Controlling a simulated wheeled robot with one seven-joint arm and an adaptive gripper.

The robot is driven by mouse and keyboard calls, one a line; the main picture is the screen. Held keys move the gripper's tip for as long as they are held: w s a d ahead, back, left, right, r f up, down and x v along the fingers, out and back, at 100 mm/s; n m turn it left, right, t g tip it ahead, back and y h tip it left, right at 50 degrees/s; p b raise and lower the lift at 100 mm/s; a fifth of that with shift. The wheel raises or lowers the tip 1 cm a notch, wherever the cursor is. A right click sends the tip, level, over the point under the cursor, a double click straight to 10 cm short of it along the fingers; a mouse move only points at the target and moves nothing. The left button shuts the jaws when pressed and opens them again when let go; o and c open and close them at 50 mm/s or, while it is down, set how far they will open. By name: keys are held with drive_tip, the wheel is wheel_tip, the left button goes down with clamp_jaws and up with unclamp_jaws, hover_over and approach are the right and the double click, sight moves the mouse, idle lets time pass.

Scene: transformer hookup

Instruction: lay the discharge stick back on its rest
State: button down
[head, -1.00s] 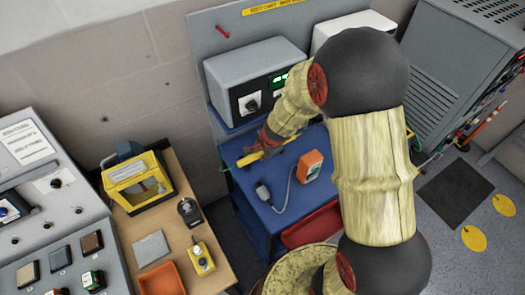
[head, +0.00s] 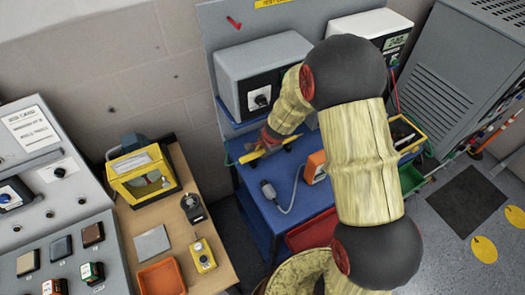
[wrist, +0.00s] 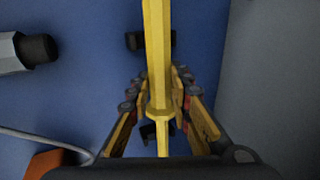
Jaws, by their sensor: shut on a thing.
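The yellow discharge stick (wrist: 158,50) runs lengthwise through the middle of the wrist view, with a collar low down. My gripper (wrist: 158,100) is shut on it, with a finger on either side. Beneath the stick, two dark brackets, which look like its rest (wrist: 135,41), stand on the blue bench top; the stick lines up over them. I cannot tell whether stick and rest touch. In the head view my gripper (head: 268,142) is low over the back of the blue bench (head: 255,195), and a short part of the stick (head: 250,156) shows to its left.
A grey instrument box (head: 262,75) stands on a shelf just behind my gripper. A grey plug (head: 268,190) with its cable lies in front, beside a partly hidden orange device (head: 314,166). A red bin (head: 312,232) is at the bench's front. A grey wall closes the wrist view's right side.

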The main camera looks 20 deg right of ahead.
drive_tip(key=shift+f, duration=0.15)
drive_tip(key=c, duration=1.5)
unclamp_jaws()
drive_tip(key=shift+c, duration=0.2)
drive_tip(key=v, duration=1.2)
